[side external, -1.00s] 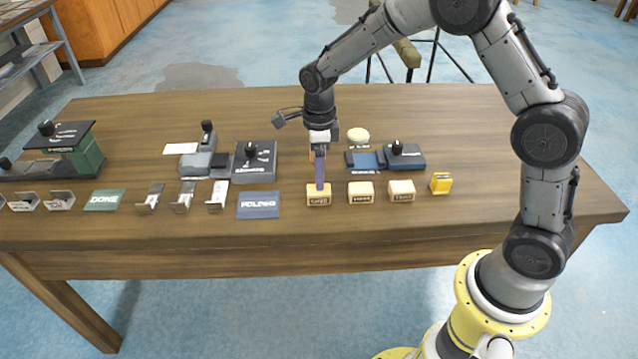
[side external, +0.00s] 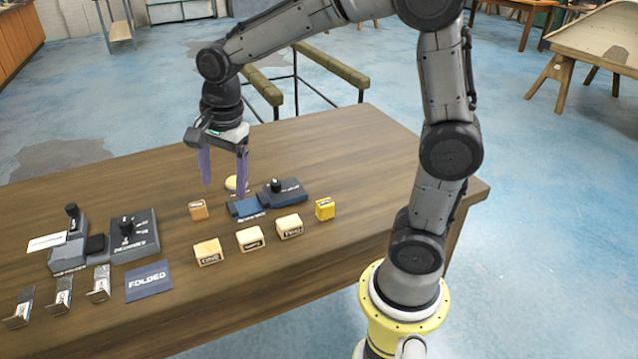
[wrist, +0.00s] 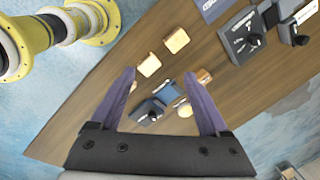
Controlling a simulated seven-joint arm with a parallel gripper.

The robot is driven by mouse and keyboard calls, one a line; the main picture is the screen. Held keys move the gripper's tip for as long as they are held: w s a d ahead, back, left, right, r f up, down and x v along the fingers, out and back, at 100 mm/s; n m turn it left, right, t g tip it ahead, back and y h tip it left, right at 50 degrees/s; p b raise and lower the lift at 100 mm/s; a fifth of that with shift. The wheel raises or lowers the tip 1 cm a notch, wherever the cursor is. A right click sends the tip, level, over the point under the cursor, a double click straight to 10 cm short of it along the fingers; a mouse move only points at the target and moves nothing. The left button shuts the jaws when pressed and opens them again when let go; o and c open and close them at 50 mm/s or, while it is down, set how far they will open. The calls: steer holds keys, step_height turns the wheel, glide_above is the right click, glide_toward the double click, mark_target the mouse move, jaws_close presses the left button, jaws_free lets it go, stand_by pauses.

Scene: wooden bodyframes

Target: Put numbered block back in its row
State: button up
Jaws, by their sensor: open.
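Three pale wooden numbered blocks stand in a row along the table's near side: a left block (side external: 208,252), a middle block (side external: 250,239) and a right block (side external: 290,227). Their dark labels are too small to read surely. A smaller orange-brown block (side external: 198,210) sits apart, behind the left block. It also shows beside the right finger in the wrist view (wrist: 203,76). My gripper (side external: 225,189) is open and empty, its purple fingers spread above the table, behind that loose block. Two row blocks show in the wrist view (wrist: 177,40) (wrist: 149,65).
A yellow block (side external: 325,209) ends the row at right. A blue-and-dark device with a knob (side external: 283,190) and a pale round object (side external: 236,183) stand behind the row. A FOLDED card (side external: 148,281), a knobbed box (side external: 134,235) and metal brackets (side external: 98,284) lie left.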

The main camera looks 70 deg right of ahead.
steer(key=s+r+n+t, duration=0.2)
steer(key=s+n+t, duration=0.1)
steer(key=s+n, duration=1.5)
steer(key=shift+s+d+r+t, duration=0.3)
steer(key=shift+s+r+t, duration=0.1)
steer(key=shift+s, duration=0.1)
